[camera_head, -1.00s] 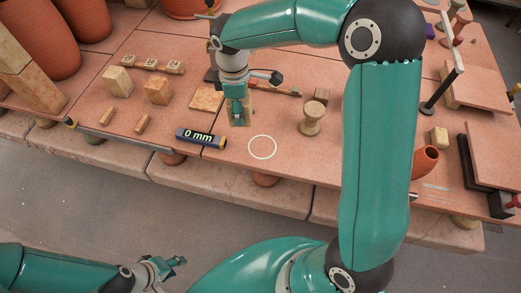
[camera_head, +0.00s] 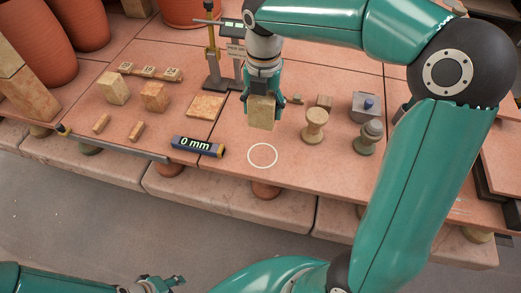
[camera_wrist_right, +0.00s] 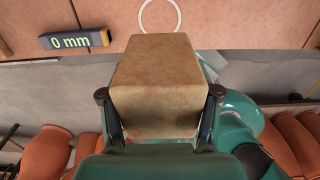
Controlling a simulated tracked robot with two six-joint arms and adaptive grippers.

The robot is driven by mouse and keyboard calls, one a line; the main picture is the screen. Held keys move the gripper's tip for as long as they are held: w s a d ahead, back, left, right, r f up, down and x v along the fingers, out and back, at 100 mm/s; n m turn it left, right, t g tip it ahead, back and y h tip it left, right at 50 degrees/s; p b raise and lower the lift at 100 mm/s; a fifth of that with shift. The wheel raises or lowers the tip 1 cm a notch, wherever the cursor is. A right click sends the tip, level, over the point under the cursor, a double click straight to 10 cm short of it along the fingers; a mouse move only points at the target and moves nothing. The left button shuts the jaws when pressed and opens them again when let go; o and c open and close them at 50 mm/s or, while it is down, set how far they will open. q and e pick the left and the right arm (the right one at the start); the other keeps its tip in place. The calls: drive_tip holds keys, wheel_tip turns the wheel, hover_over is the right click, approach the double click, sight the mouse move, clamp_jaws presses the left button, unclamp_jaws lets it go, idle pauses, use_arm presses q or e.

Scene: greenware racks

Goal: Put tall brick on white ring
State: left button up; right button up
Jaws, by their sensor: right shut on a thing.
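The tall brick (camera_head: 262,113) is a tan block held between the fingers of my right gripper (camera_head: 263,100). It hangs upright above the table, just behind the white ring. In the right wrist view the brick (camera_wrist_right: 158,85) fills the space between both fingertips, with the ring's edge (camera_wrist_right: 160,4) showing past its far end. The white ring (camera_head: 262,155) is a thin circle on the terracotta tabletop, with nothing inside it. My left gripper (camera_head: 172,283) is low at the bottom left, away from the table; its fingers are too small to judge.
A dark gauge reading 0 mm (camera_head: 198,147) lies left of the ring. A spool-shaped piece (camera_head: 314,125) and a grey-green one (camera_head: 369,136) stand to the right. A flat tile (camera_head: 206,106) and blocks (camera_head: 154,96) are at left. A height stand (camera_head: 216,70) is behind.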

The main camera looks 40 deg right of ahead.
sight(262, 118)
wheel_tip(262, 118, down, 16)
drive_tip(key=shift+r+b, duration=0.15)
drive_tip(key=shift+b, duration=0.85)
drive_tip(key=o, duration=1.4)
wheel_tip(262, 118, up, 12)
drive_tip(key=shift+p, duration=0.9)
drive_tip(key=shift+a, duration=0.1)
